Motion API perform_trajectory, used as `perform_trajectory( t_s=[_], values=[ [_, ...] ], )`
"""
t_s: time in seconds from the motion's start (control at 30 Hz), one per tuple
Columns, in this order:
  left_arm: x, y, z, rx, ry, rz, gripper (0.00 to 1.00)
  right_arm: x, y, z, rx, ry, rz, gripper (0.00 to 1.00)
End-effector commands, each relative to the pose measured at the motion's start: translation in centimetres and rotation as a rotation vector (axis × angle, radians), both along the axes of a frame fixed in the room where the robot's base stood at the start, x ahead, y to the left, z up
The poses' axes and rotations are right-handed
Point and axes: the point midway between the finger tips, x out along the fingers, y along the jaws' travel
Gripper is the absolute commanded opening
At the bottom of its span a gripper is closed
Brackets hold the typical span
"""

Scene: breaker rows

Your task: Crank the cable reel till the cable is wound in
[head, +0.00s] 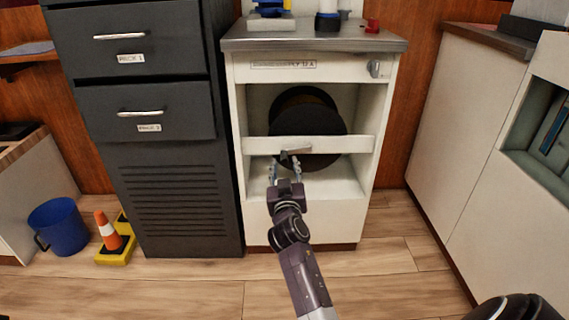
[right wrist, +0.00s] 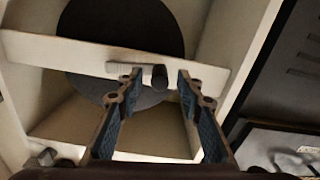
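The cable reel (head: 305,112) is a large dark disc inside the white cabinet, behind a white cross bar (head: 345,143). It also shows in the right wrist view (right wrist: 120,25). A crank sits at the front of the bar, with a grey arm (right wrist: 128,69) and a dark knob (right wrist: 160,77). My right gripper (head: 285,168) is open, just in front of the crank. In the right wrist view the knob appears between the fingertips (right wrist: 158,80), with gaps on both sides. I cannot tell whether the tips reach around it. No cable can be made out. My left gripper is out of view.
The cabinet's grey top (head: 310,44) carries several small items. A dark drawer unit (head: 150,70) stands close on the left. A blue bucket (head: 57,226) and an orange cone (head: 108,232) stand on the floor. White cabinets (head: 465,130) are on the right. The floor in front is mostly clear.

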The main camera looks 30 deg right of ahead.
Motion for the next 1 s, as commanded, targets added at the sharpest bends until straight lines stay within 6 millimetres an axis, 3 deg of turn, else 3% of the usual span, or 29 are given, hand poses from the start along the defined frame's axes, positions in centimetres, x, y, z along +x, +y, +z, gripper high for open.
perform_trajectory(
  t_s=[0.2,0.57,0.87,1.0],
  values=[
    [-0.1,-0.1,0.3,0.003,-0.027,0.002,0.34,2.3,-1.4,-0.1,-0.001,-0.001,0.0,0.34],
    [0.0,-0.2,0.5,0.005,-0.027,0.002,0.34,2.7,-1.7,0.0,0.0,0.0,0.0,0.33],
    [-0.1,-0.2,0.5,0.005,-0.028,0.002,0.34,2.7,-1.7,0.0,0.0,0.0,0.0,0.0],
    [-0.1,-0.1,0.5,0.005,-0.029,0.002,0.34,2.7,-1.7,0.0,0.001,0.001,0.0,0.0]
  ],
)
